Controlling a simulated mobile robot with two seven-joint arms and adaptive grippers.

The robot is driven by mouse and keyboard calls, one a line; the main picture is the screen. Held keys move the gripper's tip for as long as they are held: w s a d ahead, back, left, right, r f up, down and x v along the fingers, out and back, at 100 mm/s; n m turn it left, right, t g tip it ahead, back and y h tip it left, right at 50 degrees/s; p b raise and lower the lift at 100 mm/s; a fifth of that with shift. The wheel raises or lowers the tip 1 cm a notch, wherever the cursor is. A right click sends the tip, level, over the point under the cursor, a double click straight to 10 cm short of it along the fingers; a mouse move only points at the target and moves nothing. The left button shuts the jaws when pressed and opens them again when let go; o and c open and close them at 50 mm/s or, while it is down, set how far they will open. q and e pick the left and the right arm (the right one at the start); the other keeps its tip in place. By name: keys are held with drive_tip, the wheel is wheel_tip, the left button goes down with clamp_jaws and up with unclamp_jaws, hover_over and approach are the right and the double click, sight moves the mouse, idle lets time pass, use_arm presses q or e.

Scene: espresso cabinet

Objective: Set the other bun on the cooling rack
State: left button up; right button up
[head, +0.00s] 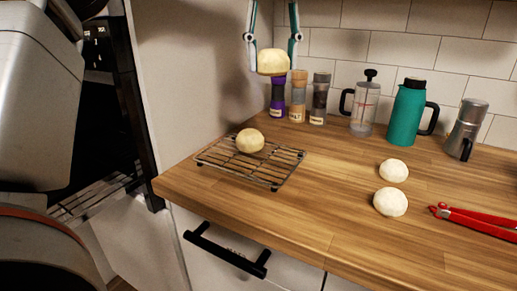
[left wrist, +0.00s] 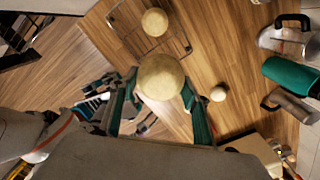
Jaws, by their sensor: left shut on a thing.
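My left gripper (head: 272,50) is shut on a pale round bun (head: 273,62), one finger on each side of it. It holds the bun in the air, above and behind the cooling rack in the head view. The held bun also shows between the fingers in the left wrist view (left wrist: 160,77). The wire cooling rack (head: 229,166) stands on the counter at its left end, with one bun (head: 250,141) on its back part. Two more buns, one behind (head: 394,170) and one in front (head: 390,201), lie on the counter to the right. I cannot make out my right gripper.
Several spice jars (head: 298,96), a French press (head: 364,104), a teal flask (head: 406,112) and a moka pot (head: 466,130) stand along the back. Red tongs (head: 477,219) lie at the right. The wooden counter (head: 310,205) is clear between the rack and the loose buns.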

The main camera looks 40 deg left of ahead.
use_arm(q)
wheel_tip(320, 180, down, 6)
drive_tip(key=b, duration=0.6)
hover_over(270, 161)
wheel_tip(270, 161, down, 9)
drive_tip(key=shift+w+r, duration=0.1)
drive_tip(key=shift+r, duration=0.05)
drive_tip(key=shift+f, duration=0.45)
wheel_tip(270, 161, down, 4)
drive_tip(key=shift+f+b, duration=0.15)
drive_tip(key=shift+b, duration=0.25)
use_arm(e)
drive_tip(key=w+a+r+m+t+y, duration=0.1)
drive_tip(key=a+r+m, duration=0.1)
drive_tip(key=a, duration=0.4)
drive_tip(key=shift+w+a+r+m+y, duration=0.25)
drive_tip(key=shift+w+r+m+y, duration=0.15)
drive_tip(key=shift+r, duration=0.2)
